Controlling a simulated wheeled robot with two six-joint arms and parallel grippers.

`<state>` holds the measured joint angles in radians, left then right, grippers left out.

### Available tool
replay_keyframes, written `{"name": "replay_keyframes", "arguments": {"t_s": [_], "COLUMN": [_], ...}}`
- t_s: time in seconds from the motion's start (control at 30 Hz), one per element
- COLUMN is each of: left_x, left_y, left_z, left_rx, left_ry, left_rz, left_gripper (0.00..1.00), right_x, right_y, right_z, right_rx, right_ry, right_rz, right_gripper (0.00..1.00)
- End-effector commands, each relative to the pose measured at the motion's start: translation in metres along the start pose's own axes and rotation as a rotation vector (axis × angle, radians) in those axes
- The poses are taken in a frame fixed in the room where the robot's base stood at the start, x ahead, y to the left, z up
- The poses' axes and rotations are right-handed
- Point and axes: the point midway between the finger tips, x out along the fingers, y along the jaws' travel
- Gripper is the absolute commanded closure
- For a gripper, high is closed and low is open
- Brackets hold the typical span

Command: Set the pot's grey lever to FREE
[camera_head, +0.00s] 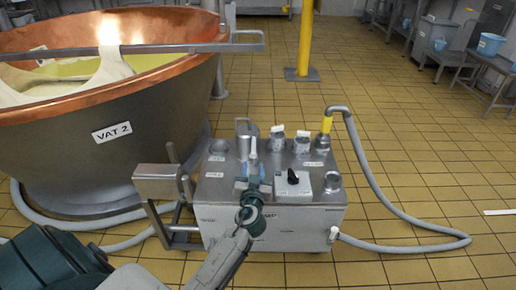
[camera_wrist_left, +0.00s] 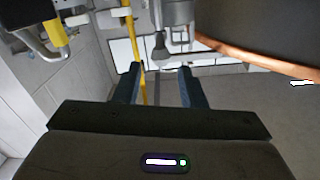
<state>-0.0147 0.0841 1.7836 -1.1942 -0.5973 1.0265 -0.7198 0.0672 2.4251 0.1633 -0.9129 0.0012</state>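A small metal pot (camera_head: 243,137) stands at the back of the steel cart's top. A light grey upright lever (camera_head: 253,148) shows in front of it. My left gripper (camera_head: 253,184) is just in front of the lever, over the cart top. In the left wrist view, my left gripper (camera_wrist_left: 160,80) is open with its two dark blue fingers apart. A grey stalk with a rounded end, likely the lever (camera_wrist_left: 160,46), shows beyond and between the fingertips, apparently untouched. No FREE marking is readable. My right gripper is not in view.
The steel cart (camera_head: 270,218) also carries a white box with a black knob (camera_head: 293,177) and several jars and ports. A grey hose (camera_head: 375,185) loops on its right. The copper vat (camera_head: 150,90) stands left. The tiled floor at right is mostly clear.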

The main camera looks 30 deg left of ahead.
Motion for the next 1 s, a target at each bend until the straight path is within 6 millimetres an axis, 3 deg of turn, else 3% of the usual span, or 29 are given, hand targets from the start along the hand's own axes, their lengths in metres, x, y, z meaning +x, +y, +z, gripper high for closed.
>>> {"name": "replay_keyframes", "arguments": {"t_s": [0.5,0.7,0.97,1.0], "left_x": [0.088,0.101,0.102,0.102], "left_y": [0.000,0.000,0.000,0.000], "left_z": [0.000,0.001,0.001,0.001], "left_rx": [0.002,0.003,0.002,0.002], "left_ry": [-0.003,-0.003,-0.003,-0.003], "left_rz": [0.002,0.003,0.003,0.003], "left_gripper": [0.63,0.63,0.63,0.67], "right_x": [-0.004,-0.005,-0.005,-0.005], "right_y": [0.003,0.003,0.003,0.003], "right_z": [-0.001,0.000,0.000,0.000], "right_rx": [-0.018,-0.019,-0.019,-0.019], "right_ry": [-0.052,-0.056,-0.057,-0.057], "right_rz": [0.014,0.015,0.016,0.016], "right_gripper": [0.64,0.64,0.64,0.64]}}
